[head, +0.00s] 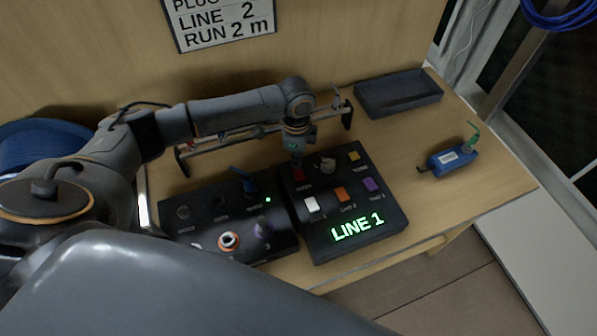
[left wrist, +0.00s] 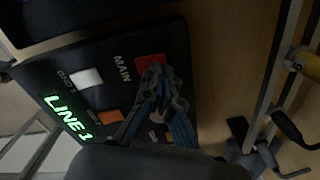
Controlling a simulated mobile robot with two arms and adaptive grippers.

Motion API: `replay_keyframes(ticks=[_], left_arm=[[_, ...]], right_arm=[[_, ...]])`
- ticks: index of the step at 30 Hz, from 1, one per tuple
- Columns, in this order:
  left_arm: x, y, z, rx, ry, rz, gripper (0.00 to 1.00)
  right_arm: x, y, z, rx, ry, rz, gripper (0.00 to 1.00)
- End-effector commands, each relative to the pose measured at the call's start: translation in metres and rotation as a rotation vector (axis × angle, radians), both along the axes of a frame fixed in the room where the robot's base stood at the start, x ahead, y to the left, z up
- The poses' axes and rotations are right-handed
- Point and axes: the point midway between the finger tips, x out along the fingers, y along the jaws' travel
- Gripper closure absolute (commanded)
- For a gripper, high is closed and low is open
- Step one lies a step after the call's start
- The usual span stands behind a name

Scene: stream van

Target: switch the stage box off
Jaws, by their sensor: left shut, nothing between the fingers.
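A black box (head: 376,245) with a lit green "LINE 1" display stands on the wooden bench; it also shows in the left wrist view (left wrist: 40,77). On it are a red MAIN button (head: 299,175), a knob, and white, orange, yellow and purple buttons. To its left is a second dark box (head: 185,232) with sockets, plugs and a small lit green light. My left gripper (head: 296,160) is shut and empty, pointing down at the red button. In the left wrist view its fingertips (left wrist: 158,72) partly cover the red button (left wrist: 147,62); whether they touch it I cannot tell.
A dark empty tray (head: 398,108) stands at the back right. A blue device (head: 452,161) with a green lead lies on the right of the bench. A rail (head: 225,138) runs behind the boxes. A blue cable coil (head: 40,140) is at left. The front right of the bench is clear.

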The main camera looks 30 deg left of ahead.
Motion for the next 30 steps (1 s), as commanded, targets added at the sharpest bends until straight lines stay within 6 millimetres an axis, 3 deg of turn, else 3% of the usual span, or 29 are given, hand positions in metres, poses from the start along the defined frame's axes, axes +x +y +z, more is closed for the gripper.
replay_keyframes(ticks=[30], left_arm=[[-0.0001, -0.0001, -0.0098, 0.000, 0.001, 0.000, 1.00]], right_arm=[[0.0014, 0.0012, -0.0039, 0.002, -0.003, -0.002, 0.60]])
